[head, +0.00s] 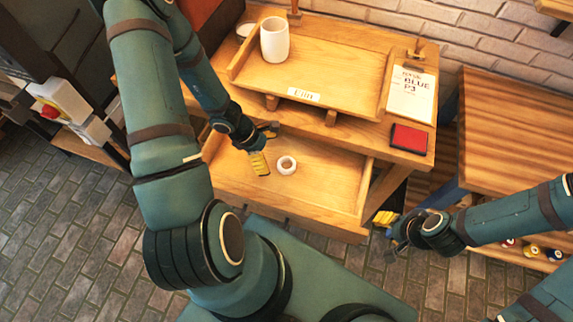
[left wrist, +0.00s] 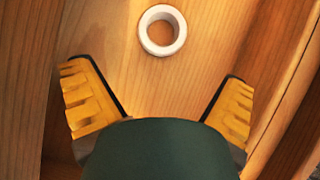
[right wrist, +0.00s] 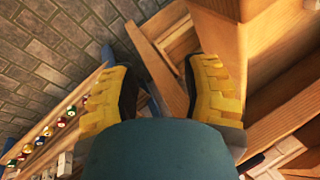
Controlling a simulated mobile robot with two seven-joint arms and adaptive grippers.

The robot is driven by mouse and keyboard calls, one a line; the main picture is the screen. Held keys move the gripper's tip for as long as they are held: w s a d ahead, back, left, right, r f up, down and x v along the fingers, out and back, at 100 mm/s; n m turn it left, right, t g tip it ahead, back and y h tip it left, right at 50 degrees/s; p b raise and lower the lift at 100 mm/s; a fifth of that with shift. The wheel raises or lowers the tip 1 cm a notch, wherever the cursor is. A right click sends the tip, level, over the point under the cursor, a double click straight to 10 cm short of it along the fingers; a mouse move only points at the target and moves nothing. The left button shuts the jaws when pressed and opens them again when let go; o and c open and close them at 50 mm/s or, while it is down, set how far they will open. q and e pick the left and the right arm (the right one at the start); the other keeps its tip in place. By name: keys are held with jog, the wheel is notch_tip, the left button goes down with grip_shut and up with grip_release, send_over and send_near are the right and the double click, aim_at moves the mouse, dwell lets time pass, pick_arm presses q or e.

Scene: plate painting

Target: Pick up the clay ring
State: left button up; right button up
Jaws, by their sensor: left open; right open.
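The white clay ring (head: 286,165) lies flat in the open wooden drawer (head: 325,195), near its middle. It also shows at the top of the left wrist view (left wrist: 162,30), just beyond the fingertips. My left gripper (head: 262,150) is over the drawer, just left of the ring, open and empty. In the left wrist view its yellow fingers (left wrist: 158,92) are spread wide with bare wood between them. My right gripper (head: 387,232) is open and empty, right of the drawer's front corner. In the right wrist view its yellow fingers (right wrist: 160,90) are apart.
A tray (head: 340,72) with a white cup (head: 274,40) stands on the table above the drawer. A red pad (head: 409,139) and a clipboard (head: 411,95) lie to the right. Drawer walls surround the ring. A slatted bench (head: 510,130) stands at right.

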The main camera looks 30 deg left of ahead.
aim_at(286, 164)
pick_arm(q)
jog(key=shift+w+d, duration=0.3)
jog(key=shift+d, duration=0.3)
jog(key=shift+w+d, duration=0.25)
jog(key=shift+d, duration=0.35)
jog(key=b+x, duration=0.3)
jog(key=shift+d+f, duration=0.1)
jog(key=shift+f, duration=0.3)
jog(key=shift+w+d+f+b, duration=0.2)
jog(key=shift+d+f+b, duration=0.15)
jog(key=shift+f+b, duration=0.15)
jog(key=c, duration=1.3)
